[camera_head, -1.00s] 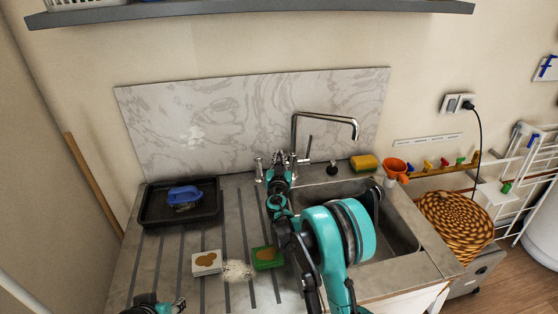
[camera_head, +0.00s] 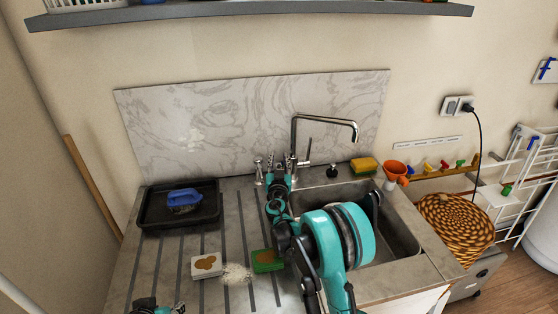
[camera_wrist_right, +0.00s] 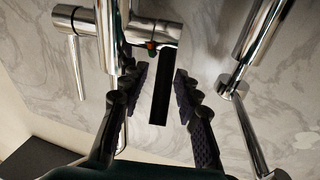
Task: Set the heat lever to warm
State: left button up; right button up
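The chrome tap (camera_head: 294,138) stands behind the sink, its spout bent to the right. A thin chrome lever (camera_head: 308,149) rises beside its body, and a chrome handle (camera_head: 258,172) stands to the left. My right gripper (camera_head: 279,162) is at the tap body. In the right wrist view its dark fingers (camera_wrist_right: 160,90) are apart, with a dark flat bar (camera_wrist_right: 165,85) between them; I cannot tell whether they touch it. A small red-green mark (camera_wrist_right: 151,46) shows on the chrome body above. My left gripper (camera_head: 172,306) is at the bottom left, mostly cut off.
A black tray (camera_head: 150,213) with a blue brush (camera_head: 184,198) lies left on the counter. A white sponge box (camera_head: 206,266) and a green one (camera_head: 267,261) lie in front. The sink basin (camera_head: 400,240) is right. A marble splashback (camera_head: 240,120) stands behind the tap.

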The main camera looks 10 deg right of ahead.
aim_at(280, 166)
jog(key=v, duration=0.8)
dwell(0.4)
